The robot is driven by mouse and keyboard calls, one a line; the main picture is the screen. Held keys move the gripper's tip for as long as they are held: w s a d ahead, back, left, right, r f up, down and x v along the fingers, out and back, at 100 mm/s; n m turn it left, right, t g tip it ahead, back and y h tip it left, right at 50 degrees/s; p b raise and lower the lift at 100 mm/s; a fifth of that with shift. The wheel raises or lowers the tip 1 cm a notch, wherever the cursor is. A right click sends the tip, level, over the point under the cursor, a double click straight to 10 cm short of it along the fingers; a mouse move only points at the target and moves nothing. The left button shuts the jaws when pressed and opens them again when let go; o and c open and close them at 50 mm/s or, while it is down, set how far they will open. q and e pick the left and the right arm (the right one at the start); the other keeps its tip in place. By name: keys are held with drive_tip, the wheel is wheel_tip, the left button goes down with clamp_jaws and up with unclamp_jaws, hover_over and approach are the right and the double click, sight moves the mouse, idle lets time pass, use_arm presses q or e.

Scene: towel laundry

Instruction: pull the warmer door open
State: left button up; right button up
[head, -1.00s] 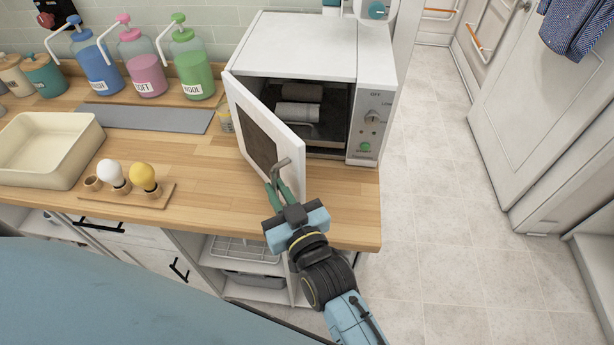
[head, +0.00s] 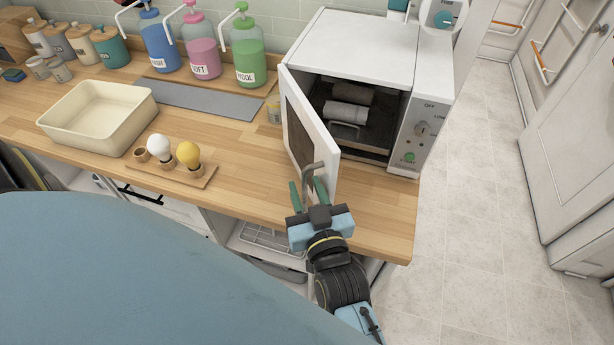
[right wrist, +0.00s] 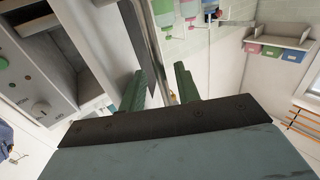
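The white warmer (head: 358,48) stands on the counter at the back right. Its door (head: 308,132) is hinged at the left and stands well open, its free edge toward me. Rolled towels (head: 347,112) lie on a rack inside. The metal door handle (head: 314,168) is near the free edge. My right gripper (head: 309,190) is open, its green fingers spread on either side of the handle's lower end. I cannot tell whether they touch it. The fingers also show apart in the right wrist view (right wrist: 160,88), with the door beyond them. My left gripper is not in view.
The wooden counter (head: 240,187) holds a cream tray (head: 97,118), a wooden holder with white and yellow knobs (head: 170,170), a grey mat (head: 210,99) and pump bottles (head: 203,50). Open tiled floor (head: 475,210) lies right of the counter.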

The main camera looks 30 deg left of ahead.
drive_tip(key=shift+d, duration=0.1)
drive_tip(key=shift+s+d+f, duration=0.15)
drive_tip(key=shift+s+d, duration=0.25)
drive_tip(key=shift+d, duration=0.05)
drive_tip(key=v, duration=1.2)
drive_tip(key=shift+s, duration=0.1)
